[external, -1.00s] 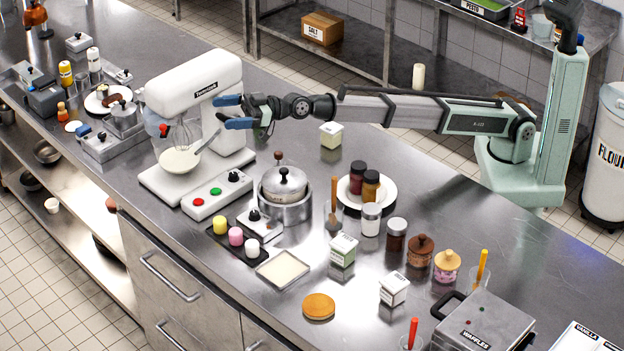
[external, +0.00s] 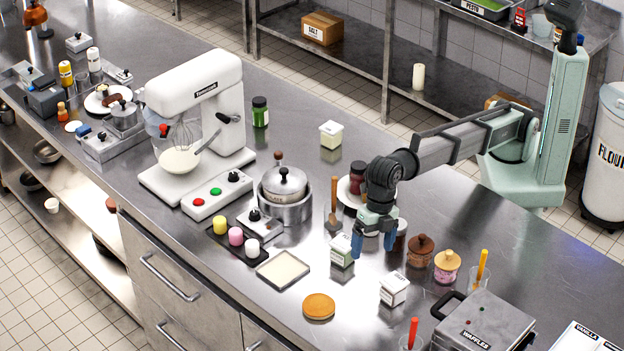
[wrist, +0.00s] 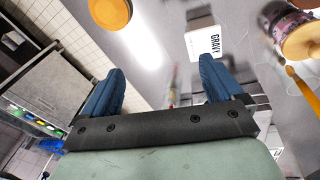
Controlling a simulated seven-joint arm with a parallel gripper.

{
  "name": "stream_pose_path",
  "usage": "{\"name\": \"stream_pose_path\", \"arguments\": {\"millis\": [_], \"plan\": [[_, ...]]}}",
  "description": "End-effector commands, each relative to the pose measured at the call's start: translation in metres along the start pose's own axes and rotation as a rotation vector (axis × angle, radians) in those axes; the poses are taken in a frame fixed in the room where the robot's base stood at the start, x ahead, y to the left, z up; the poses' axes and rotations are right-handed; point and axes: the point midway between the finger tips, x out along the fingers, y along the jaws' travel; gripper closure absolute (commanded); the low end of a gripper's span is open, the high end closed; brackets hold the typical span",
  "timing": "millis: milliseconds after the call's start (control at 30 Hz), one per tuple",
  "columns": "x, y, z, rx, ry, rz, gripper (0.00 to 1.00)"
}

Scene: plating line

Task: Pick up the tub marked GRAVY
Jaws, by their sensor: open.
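The tub marked GRAVY (wrist: 203,40) is a small white box-shaped tub near the top of the wrist view, its label readable. From its neighbours it matches the white tub (external: 394,290) at the counter's near side in the external view, between the pancake and the pink jar. My gripper (external: 374,246) points down above the counter, up and left of that tub and close to a similar green-white tub (external: 342,250). In the wrist view my gripper (wrist: 163,70) has its blue fingers apart with nothing between them. The GRAVY tub lies beyond the right finger's tip.
A pancake (external: 318,306) lies left of the tub. A pink jar with a yellow lid (external: 447,266) and a brown-lidded jar (external: 420,251) stand to its right. The waffle iron (external: 483,322) is at lower right. Another tub (external: 331,134) stands farther back.

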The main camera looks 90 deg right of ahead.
Motion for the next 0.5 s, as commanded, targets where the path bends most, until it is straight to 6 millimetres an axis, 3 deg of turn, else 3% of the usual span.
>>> {"name": "stream_pose_path", "arguments": {"millis": [100,200,500], "plan": [[-0.003,-0.029,-0.020,-0.088,-0.056,-0.103,0.06],[-0.006,-0.044,-0.029,-0.132,-0.086,-0.158,0.06],[0.007,-0.057,-0.030,-0.157,-0.104,-0.194,0.06]]}}
